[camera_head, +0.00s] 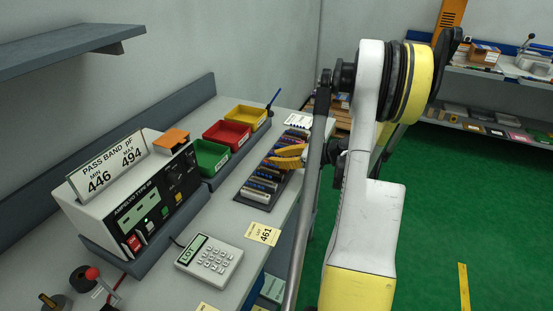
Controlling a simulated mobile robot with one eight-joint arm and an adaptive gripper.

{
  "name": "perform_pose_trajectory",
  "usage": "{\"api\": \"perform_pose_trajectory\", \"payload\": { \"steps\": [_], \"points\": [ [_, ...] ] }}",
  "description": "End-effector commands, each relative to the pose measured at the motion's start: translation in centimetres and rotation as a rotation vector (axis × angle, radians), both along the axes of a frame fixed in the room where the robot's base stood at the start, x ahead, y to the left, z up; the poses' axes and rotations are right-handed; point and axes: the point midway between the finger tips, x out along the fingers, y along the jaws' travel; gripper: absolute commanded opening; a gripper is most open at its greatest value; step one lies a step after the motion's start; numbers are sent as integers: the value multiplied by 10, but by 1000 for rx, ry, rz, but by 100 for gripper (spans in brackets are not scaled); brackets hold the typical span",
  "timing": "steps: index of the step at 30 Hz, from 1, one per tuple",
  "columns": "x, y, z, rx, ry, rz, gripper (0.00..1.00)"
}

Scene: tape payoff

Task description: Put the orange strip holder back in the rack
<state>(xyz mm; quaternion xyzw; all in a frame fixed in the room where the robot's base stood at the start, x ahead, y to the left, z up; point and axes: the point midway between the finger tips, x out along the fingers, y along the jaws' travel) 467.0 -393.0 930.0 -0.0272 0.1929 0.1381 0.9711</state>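The rack (249,203) is a long dark tray on the bench, holding a row of strip holders in blue, white and other dark tones. An orange, elongated piece that looks like the orange strip holder (288,152) lies across or just above the middle of the rack, by the end of my arm. I cannot tell whether it is seated or held above. My gripper (305,153) is at the rack's right side, mostly hidden behind my arm links. Its fingers cannot be made out, so its grip on the orange piece is unclear.
Green (211,158), red (228,134) and yellow (246,117) bins stand behind the rack. The meter (142,204), with an orange block (171,138) on top, is left. A keypad (209,262) and a 461 card (262,234) lie in front. Shelves (484,125) stand far right.

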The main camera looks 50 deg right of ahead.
Motion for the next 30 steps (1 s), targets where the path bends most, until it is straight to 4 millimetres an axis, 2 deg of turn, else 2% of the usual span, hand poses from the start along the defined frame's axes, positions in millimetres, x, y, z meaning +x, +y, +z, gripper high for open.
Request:
{"api": "perform_pose_trajectory", "payload": {
  "steps": [12,17,24,30],
  "points": [
    [0,0,6,0,0,0,27],
    [-25,-8,17,0,0,-4,27],
    [-74,-22,38,0,0,-4,27],
    [-100,-29,48,1,0,-1,27]
  ]
}}
